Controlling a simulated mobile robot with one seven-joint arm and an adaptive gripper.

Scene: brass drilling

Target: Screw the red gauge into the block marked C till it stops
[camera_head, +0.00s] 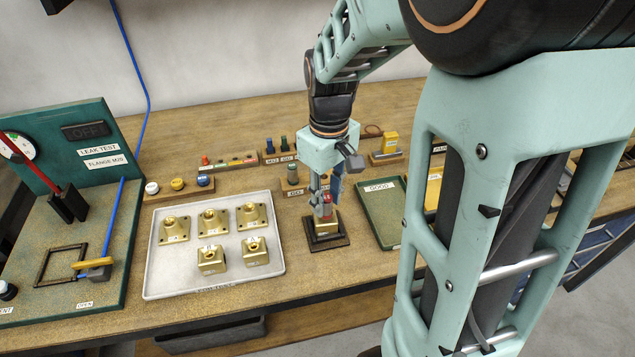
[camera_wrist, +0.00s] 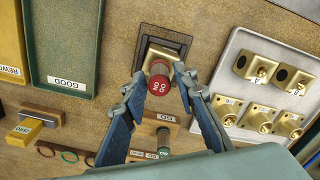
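The red gauge (camera_head: 327,199), marked NO GO on its end (camera_wrist: 159,86), stands over a brass block (camera_head: 325,226). The block sits in a dark square fixture (camera_head: 343,241) on the bench and also shows behind the gauge in the wrist view (camera_wrist: 161,54). The gauge's lower end meets the block's top, but how deep it sits is hidden. No letter can be read on this block.
A pale tray (camera_head: 160,280) with several brass blocks is left of the fixture. A green GOOD tray (camera_head: 388,235) is close on the right. A gauge stand marked GO (camera_head: 294,188) is just behind. A leak test station (camera_head: 95,135) is far left.

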